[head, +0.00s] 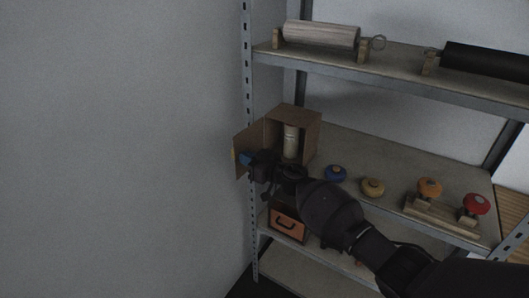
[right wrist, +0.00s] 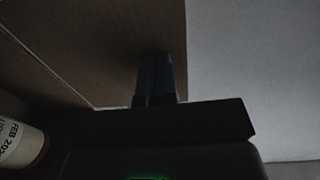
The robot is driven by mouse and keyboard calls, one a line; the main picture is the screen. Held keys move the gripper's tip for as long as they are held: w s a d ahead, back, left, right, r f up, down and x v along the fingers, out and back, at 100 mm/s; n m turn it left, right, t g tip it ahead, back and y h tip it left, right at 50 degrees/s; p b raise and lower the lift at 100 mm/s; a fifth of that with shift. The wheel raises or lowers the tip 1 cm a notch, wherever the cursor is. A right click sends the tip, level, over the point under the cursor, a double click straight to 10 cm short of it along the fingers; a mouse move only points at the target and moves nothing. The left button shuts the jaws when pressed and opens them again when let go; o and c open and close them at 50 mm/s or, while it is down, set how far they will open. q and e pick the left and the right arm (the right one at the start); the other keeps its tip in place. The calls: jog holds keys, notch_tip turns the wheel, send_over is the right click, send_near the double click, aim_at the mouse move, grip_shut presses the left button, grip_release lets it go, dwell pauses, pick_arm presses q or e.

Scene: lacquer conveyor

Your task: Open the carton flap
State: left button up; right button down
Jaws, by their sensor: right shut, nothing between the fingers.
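The cardboard carton (head: 297,117) stands on the middle shelf at its left end, with its front open. Its flap (head: 241,146) stands swung out to the left, past the shelf post. A pale cylinder (head: 290,141) stands inside the carton; its printed label shows at the left edge of the right wrist view (right wrist: 18,143). My right gripper (head: 247,158) is at the flap, its fingertips over the flap's inner face. In the right wrist view the closed fingers (right wrist: 155,78) are against or just in front of brown cardboard (right wrist: 90,45); contact is unclear. My left gripper is out of view.
On the middle shelf (head: 360,145), blue (head: 335,173) and yellow (head: 372,187) knobs sit right of the carton. Orange and red knobs sit on a wooden block (head: 440,215). Rollers (head: 320,35) lie above; an orange box (head: 288,223) is below. Left is bare wall.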

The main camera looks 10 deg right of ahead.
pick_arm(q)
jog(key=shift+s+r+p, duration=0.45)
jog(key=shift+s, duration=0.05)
pick_arm(e)
jog(key=shift+w+a+r+m+t+h, duration=0.1)
jog(key=shift+w+a+m+t+h, duration=0.3)
jog(key=shift+w+a, duration=0.45)
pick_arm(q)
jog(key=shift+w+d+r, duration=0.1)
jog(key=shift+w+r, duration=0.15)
pick_arm(e)
jog(key=shift+s+a, duration=0.15)
